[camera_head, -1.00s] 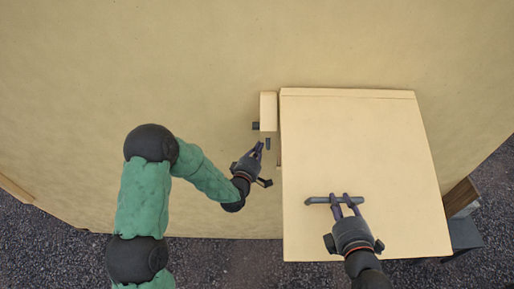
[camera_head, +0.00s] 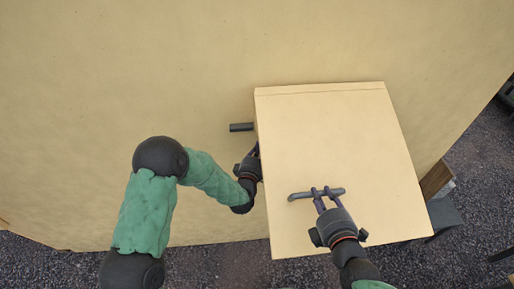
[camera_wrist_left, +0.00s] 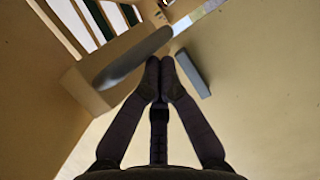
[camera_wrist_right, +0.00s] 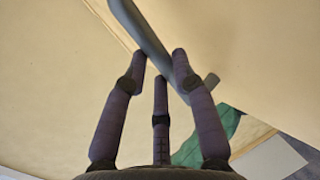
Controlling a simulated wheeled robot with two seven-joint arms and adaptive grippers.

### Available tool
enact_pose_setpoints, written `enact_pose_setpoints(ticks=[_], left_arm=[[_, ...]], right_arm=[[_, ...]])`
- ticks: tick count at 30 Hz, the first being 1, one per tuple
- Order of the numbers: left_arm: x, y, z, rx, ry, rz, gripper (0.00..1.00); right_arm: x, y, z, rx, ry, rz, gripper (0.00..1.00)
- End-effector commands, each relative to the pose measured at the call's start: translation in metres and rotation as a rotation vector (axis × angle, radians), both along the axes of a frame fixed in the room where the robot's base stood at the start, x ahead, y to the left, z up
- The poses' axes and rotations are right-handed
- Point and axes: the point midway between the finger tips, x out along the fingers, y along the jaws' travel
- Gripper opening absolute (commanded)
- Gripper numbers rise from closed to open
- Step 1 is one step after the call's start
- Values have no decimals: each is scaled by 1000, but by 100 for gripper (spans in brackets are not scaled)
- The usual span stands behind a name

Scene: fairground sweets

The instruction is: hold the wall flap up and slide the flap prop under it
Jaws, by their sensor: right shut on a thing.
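The wall flap (camera_head: 335,140) is a cream panel raised out from the wall. My right gripper (camera_head: 319,192) is shut on its grey handle (camera_head: 296,196), which also shows in the right wrist view (camera_wrist_right: 140,28). A grey bar (camera_head: 241,127), apparently the flap prop, sticks out left of the flap. In the left wrist view, a long grey bar (camera_wrist_left: 135,58) crosses a cream block (camera_wrist_left: 85,92). My left gripper (camera_wrist_left: 160,70) has its fingertips together just below that bar; I cannot tell if they touch. In the head view its tips are hidden behind the flap's left edge.
A short dark grey block (camera_wrist_left: 192,72) sits on the wall surface right of the left fingertips. A brown box (camera_head: 436,178) and a grey stool-like piece (camera_head: 445,215) stand right of the flap.

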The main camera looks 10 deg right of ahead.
Motion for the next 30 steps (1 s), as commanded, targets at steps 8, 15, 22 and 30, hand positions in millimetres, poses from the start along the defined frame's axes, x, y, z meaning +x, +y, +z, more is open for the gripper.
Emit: enact_pose_setpoints(ticks=[8, 15, 22, 30], left_arm=[[2, 15, 1, 2, 4, -2, 0], [-17, 46, 6, 3, 6, -2, 0], [-59, 61, 8, 2, 4, 0, 0], [-85, 71, 9, 2, 3, -1, 0]], right_arm=[[-1, 2, -2, 0, 6, 6, 0], [-1, 2, -2, 0, 4, 5, 0], [-1, 2, -1, 0, 4, 5, 0], [-1, 2, -2, 1, 4, 5, 0]])
